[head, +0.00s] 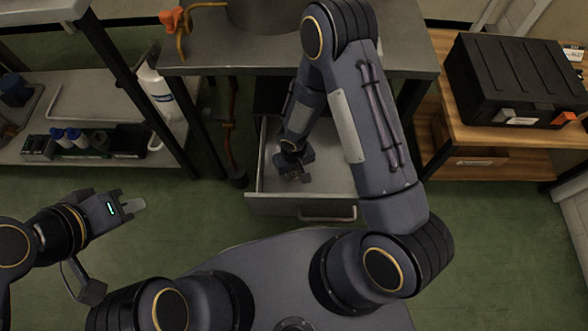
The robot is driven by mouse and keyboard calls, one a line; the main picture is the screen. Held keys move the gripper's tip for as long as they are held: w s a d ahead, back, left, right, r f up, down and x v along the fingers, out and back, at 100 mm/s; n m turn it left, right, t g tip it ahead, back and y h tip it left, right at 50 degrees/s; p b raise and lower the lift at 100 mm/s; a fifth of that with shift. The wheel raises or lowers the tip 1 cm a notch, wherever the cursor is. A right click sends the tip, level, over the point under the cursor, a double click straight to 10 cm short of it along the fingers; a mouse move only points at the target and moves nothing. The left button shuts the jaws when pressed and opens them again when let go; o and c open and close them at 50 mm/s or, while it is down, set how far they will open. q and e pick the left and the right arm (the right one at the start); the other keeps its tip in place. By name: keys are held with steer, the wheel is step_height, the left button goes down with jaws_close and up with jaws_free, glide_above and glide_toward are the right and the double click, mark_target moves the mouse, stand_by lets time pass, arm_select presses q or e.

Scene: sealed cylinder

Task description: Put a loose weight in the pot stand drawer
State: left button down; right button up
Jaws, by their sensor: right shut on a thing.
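The drawer (303,207) of the pot stand (400,62) is pulled open toward me, with its front panel and handle showing. My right arm reaches over the stand's front edge and down into the drawer. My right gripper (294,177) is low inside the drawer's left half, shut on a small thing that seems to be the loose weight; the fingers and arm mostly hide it. My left gripper (134,206) is over the green floor, left of the drawer and apart from it; its finger gap does not show clearly.
A pot (262,14) stands on the stand's top, beside an orange valve and hose (172,22). A shelf rack (85,178) with bottles is at the left. A black case (515,80) sits on a wooden table (455,135) at the right. The floor before the rack is clear.

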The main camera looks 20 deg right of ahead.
steer(key=o, duration=1)
steer(key=shift+r+p, duration=0.5)
steer(key=shift+r, duration=0.05)
step_height(320, 180, up, 11)
steer(key=p, duration=0.4)
steer(key=shift+r, duration=0.2)
step_height(320, 180, up, 12)
steer(key=f+m+t+y, duration=0.1)
steer(key=m, duration=0.1)
glide_above(294, 172)
steer(key=d, duration=0.5)
steer(key=s+d+r+t+y, duration=0.1)
steer(key=s+d+r+t, duration=0.1)
steer(key=s+r, duration=0.6)
steer(key=s+d+r+m+t+y, duration=0.1)
steer(key=s+d+r+t, duration=0.1)
steer(key=s+r, duration=0.6)
steer(key=shift+s+r+m+t+y, duration=0.2)
steer(key=shift+r+m+t+y, duration=0.1)
steer(key=shift+r+y, duration=0.1)
